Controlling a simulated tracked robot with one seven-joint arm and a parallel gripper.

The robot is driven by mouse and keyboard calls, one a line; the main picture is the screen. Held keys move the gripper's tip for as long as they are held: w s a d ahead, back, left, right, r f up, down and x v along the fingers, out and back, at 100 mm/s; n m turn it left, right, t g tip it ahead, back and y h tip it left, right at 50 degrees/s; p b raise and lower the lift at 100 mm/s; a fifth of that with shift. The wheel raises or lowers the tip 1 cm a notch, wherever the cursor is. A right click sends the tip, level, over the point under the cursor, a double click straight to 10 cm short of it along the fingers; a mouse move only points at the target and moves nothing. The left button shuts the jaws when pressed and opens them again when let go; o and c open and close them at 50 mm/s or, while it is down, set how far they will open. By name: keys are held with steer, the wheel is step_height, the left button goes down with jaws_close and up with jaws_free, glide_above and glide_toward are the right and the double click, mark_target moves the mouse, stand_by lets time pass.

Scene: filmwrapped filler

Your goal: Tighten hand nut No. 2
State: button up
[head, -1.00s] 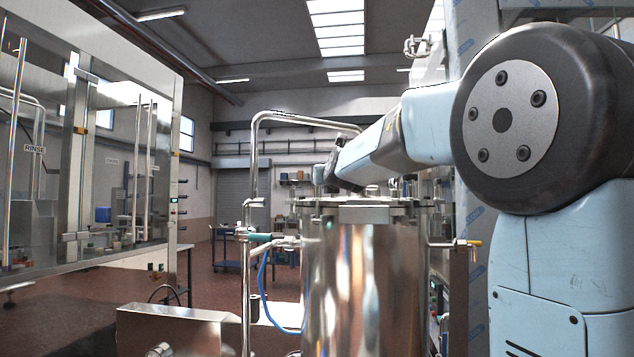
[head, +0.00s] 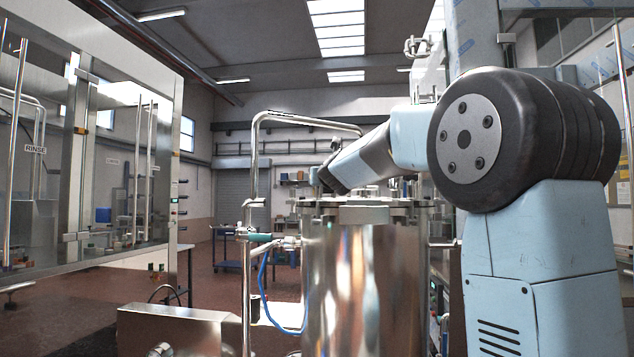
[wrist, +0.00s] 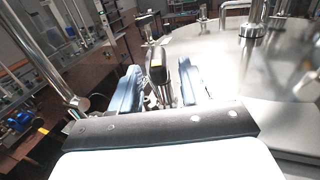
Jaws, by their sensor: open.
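A steel vessel (head: 365,285) with a flat lid (head: 365,212) stands in front of me in the head view. The lid's plate fills the right of the wrist view (wrist: 215,55). My gripper (wrist: 158,76) is at the lid's edge, its two blue fingers apart. A hand nut or clamp handle with a dark end (wrist: 157,66) lies between the fingers, with no clear contact on either side. I cannot read a number on it. In the head view my fingers cannot be made out behind the arm and lid.
A bent steel pipe (head: 254,175) rises left of the vessel, with a blue hose (head: 265,295) beside it. Steel posts and fittings (wrist: 251,30) stand on the lid. A glazed machine (head: 95,165) is at the left. Open floor lies behind.

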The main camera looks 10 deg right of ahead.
steer(key=shift+w, duration=2.7)
jaws_close()
